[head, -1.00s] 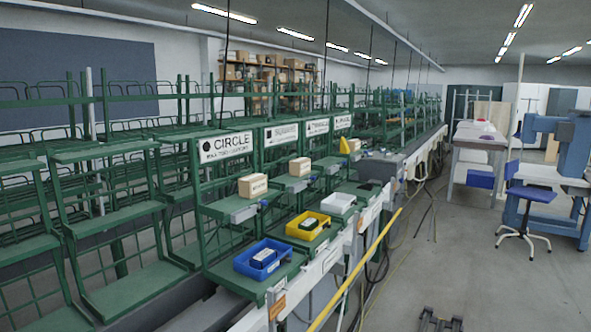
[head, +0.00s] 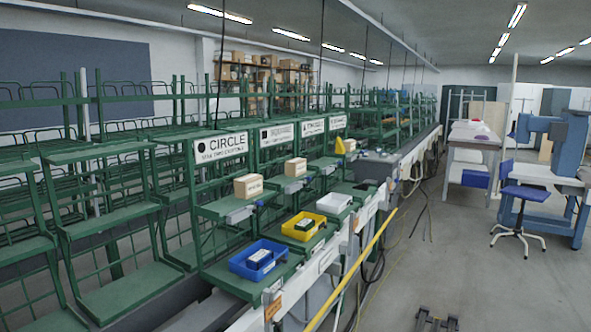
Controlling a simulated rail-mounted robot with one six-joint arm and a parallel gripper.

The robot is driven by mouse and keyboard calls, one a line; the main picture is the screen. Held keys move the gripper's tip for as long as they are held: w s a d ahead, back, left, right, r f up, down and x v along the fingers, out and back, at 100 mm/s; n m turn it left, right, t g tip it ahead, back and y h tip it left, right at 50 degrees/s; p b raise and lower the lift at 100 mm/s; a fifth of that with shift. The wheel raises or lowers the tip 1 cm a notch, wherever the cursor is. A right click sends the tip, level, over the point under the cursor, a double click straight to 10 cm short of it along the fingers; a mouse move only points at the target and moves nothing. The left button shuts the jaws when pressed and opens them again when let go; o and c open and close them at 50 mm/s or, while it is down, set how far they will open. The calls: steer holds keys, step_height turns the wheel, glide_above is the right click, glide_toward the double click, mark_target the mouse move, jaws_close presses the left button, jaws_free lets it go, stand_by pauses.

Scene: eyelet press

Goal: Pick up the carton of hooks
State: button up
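A tan carton (head: 248,186) stands on the green upper shelf under the CIRCLE sign. A second tan carton (head: 295,167) stands on the shelf of the neighbouring bay. Small dark-and-white boxes lie in the blue bin (head: 240,267) and in the yellow bin (head: 290,229) on the lower shelves. The print on the cartons and boxes is too small to read, so I cannot tell which one holds hooks. My gripper is not in view.
Green wire racks fill the left side. A white bin (head: 334,203) stands beyond the yellow bin. A yellow pole (head: 362,258) slants along the bench front. A blue stool (head: 523,196) and machine stand at right. The floor between is mostly open.

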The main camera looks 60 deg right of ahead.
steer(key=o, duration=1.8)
